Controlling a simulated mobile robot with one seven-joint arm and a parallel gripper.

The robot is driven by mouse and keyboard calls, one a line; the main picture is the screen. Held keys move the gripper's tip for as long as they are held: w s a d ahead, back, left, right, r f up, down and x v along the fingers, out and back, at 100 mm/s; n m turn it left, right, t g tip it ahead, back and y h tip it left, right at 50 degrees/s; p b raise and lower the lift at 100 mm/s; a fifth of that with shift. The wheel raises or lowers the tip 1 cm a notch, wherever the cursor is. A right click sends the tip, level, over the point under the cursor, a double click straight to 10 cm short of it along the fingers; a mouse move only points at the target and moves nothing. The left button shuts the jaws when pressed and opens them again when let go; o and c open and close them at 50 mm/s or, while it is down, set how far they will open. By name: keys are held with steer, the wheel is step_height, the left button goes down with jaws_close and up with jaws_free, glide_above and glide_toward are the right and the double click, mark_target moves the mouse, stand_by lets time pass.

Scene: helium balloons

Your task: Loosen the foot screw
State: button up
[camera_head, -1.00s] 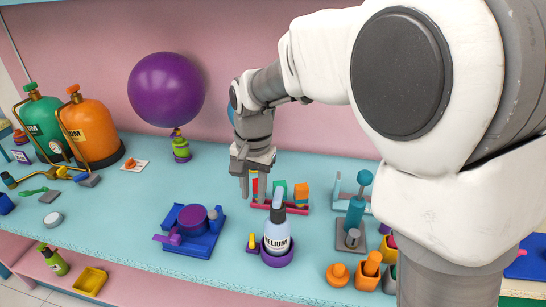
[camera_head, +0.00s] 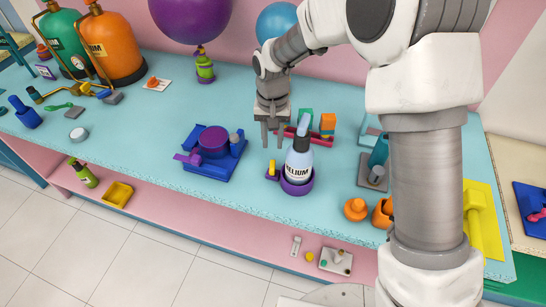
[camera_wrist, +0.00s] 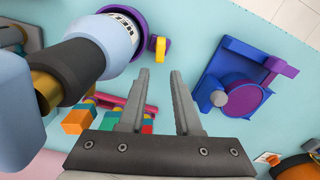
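A small yellow upright piece (camera_head: 271,166), which looks like the foot screw, stands on a purple tab at the left side of a purple ring foot (camera_head: 297,187). A light blue helium bottle (camera_head: 299,160) stands in that ring. In the wrist view the yellow piece (camera_wrist: 160,46) lies just beyond my fingertips, beside the bottle (camera_wrist: 92,45). My gripper (camera_head: 272,145) points down, open and empty, close to the yellow piece but seemingly apart from it. Its two fingers (camera_wrist: 160,73) show a clear gap. How high they are above the table is hard to judge.
A blue base with a purple disc (camera_head: 213,150) lies to the left. A red rack with coloured blocks (camera_head: 321,137) stands behind the bottle, and a grey-based teal press (camera_head: 377,160) to the right. Turquoise tabletop is free between the blue base and the ring.

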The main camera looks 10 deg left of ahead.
mark_target(273, 162)
step_height(273, 162, down, 8)
steer(key=shift+c, duration=0.3)
jaws_close()
